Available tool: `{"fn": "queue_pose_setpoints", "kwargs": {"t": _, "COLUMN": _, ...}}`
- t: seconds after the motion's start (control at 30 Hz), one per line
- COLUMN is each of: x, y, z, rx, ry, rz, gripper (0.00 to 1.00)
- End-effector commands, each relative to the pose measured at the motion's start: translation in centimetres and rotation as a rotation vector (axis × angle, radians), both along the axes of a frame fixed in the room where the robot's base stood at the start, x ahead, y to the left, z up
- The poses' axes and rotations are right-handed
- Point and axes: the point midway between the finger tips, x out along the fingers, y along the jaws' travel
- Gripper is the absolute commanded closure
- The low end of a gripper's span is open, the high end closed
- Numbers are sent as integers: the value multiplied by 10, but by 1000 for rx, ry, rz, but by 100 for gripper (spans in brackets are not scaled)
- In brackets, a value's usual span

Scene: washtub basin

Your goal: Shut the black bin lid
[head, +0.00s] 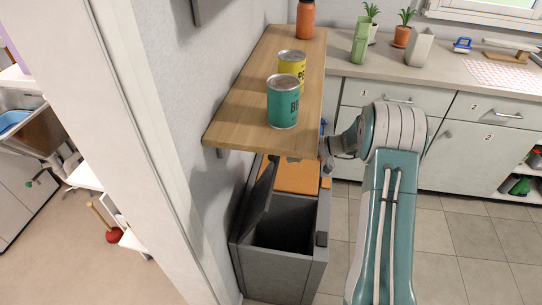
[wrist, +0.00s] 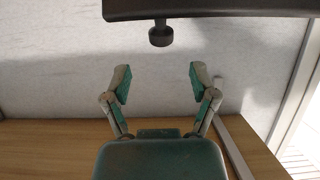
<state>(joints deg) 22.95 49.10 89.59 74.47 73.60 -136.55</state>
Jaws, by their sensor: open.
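The dark grey bin (head: 318,262) stands on the floor against the wall, under a wooden shelf, and its top is open. Its lid (head: 259,198) is raised, tilted up on the wall side. My gripper (head: 326,155) is at the right edge of the shelf, behind the bin's opening; its fingers are hard to make out there. In the wrist view my gripper (wrist: 158,82) is open with nothing between its fingers. A dark panel (wrist: 215,10) with a round knob (wrist: 161,36) is beyond the fingertips; it looks like the lid, apart from the fingers.
The wooden shelf (head: 240,112) overhangs the bin and holds a teal can (head: 283,103), a yellow can (head: 292,65) and an orange bottle (head: 306,20). An orange-topped bin (head: 297,176) stands behind the dark one. Tiled floor (head: 452,245) to the right is clear.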

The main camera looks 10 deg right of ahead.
Motion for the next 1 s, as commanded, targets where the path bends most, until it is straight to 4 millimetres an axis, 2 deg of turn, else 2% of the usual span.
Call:
{"fn": "queue_pose_setpoints", "kwargs": {"t": 0.1, "x": 8, "y": 21, "z": -9, "rx": 0, "ry": 1, "rz": 5, "gripper": 25}}
{"fn": "queue_pose_setpoints", "kwargs": {"t": 0.33, "x": 21, "y": 52, "z": -22, "rx": -1, "ry": -1, "rz": 3, "gripper": 25}}
{"fn": "queue_pose_setpoints", "kwargs": {"t": 0.5, "x": 25, "y": 61, "z": -27, "rx": 0, "ry": 0, "rz": 1, "gripper": 25}}
{"fn": "queue_pose_setpoints", "kwargs": {"t": 0.77, "x": 25, "y": 61, "z": -27, "rx": 0, "ry": 0, "rz": 0, "gripper": 25}}
{"fn": "queue_pose_setpoints", "kwargs": {"t": 0.8, "x": 25, "y": 61, "z": -27, "rx": -1, "ry": 0, "rz": 0, "gripper": 43}}
{"fn": "queue_pose_setpoints", "kwargs": {"t": 0.93, "x": 25, "y": 61, "z": -27, "rx": -1, "ry": 0, "rz": 0, "gripper": 100}}
{"fn": "queue_pose_setpoints", "kwargs": {"t": 1.0, "x": 25, "y": 61, "z": -27, "rx": -1, "ry": 0, "rz": 0, "gripper": 100}}
